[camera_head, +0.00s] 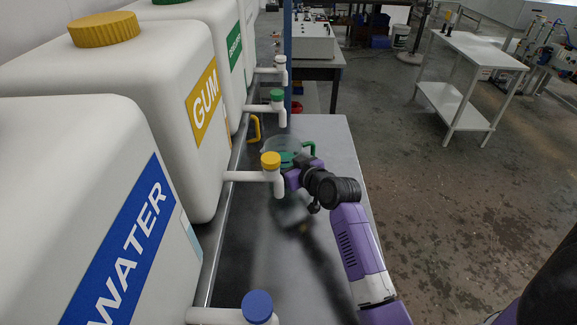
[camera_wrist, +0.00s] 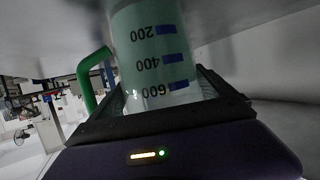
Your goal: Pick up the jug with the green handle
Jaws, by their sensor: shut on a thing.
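The jug with the green handle (camera_head: 284,146) is a clear, graduated vessel on or just above the grey bench, beyond the yellow-capped tap. Its green handle (camera_head: 309,148) sticks out to the right. In the wrist view the jug (camera_wrist: 150,50) appears upside down with marks 200, 400 and 600, and its handle (camera_wrist: 88,80) is on the left. My gripper (camera_head: 290,168) is at the near side of the jug, partly hidden by my wrist. In the wrist view its dark fingers (camera_wrist: 165,105) lie on both sides of the jug body, shut on it.
White tanks labelled WATER (camera_head: 130,245) and GUM (camera_head: 205,105) stand along the left. Taps with blue (camera_head: 257,306), yellow (camera_head: 270,160) and green (camera_head: 277,95) caps reach over the bench (camera_head: 335,150). A yellow handle (camera_head: 255,127) shows behind. Open floor lies right.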

